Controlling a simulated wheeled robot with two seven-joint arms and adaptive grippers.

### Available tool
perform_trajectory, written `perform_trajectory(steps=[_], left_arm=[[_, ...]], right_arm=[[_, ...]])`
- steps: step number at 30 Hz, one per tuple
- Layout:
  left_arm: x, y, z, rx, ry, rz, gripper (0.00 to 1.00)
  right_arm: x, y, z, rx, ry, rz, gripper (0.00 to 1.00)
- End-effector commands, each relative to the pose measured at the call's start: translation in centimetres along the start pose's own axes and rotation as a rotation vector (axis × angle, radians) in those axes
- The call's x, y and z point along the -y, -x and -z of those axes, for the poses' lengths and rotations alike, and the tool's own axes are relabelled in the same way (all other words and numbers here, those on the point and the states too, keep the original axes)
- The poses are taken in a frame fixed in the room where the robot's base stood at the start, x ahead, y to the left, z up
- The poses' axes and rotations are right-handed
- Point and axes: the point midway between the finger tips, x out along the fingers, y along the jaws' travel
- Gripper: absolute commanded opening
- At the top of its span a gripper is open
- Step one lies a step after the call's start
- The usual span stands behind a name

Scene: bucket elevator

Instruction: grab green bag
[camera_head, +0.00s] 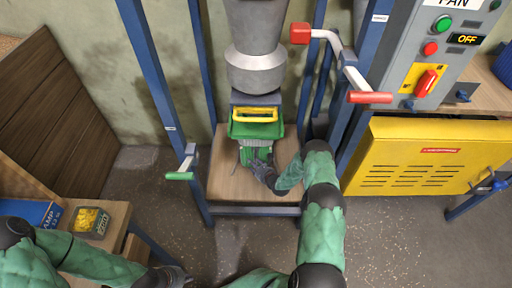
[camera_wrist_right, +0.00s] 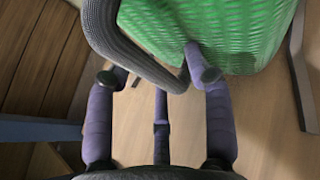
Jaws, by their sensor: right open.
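The green bag (camera_head: 254,145) stands on a wooden board under the grey hopper. In the right wrist view its green woven side (camera_wrist_right: 230,30) fills the top, and a thick grey ribbed handle (camera_wrist_right: 150,68) loops down from it. In the head view my right gripper (camera_head: 260,170) is at the bag's front lower side. My left gripper (camera_head: 174,277) is low at the bottom edge, away from the bag, its fingers unclear.
Blue frame posts (camera_head: 160,85) stand around the hopper (camera_head: 255,60). A green-handled lever (camera_head: 181,175) sticks out at left, red-handled cranks (camera_head: 370,97) at upper right. A yellow cabinet (camera_head: 430,155) is at right. A box of yellow pieces (camera_head: 90,221) is on the left table.

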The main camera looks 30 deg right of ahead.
Motion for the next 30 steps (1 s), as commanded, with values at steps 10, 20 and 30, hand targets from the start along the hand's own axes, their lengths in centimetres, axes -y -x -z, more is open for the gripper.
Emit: perform_trajectory(steps=[10,20,30], left_arm=[[0.0,0.1,0.0,0.000,0.000,0.000,0.00],[0.0,0.1,0.0,0.000,0.000,0.000,0.00],[-0.3,0.7,0.0,0.000,0.000,0.000,0.00]], right_arm=[[0.0,0.1,-0.1,0.000,0.001,0.000,0.00],[0.1,0.0,-0.5,0.007,0.005,0.002,0.00],[-1.1,0.0,-1.9,0.008,0.006,-0.001,0.00]])
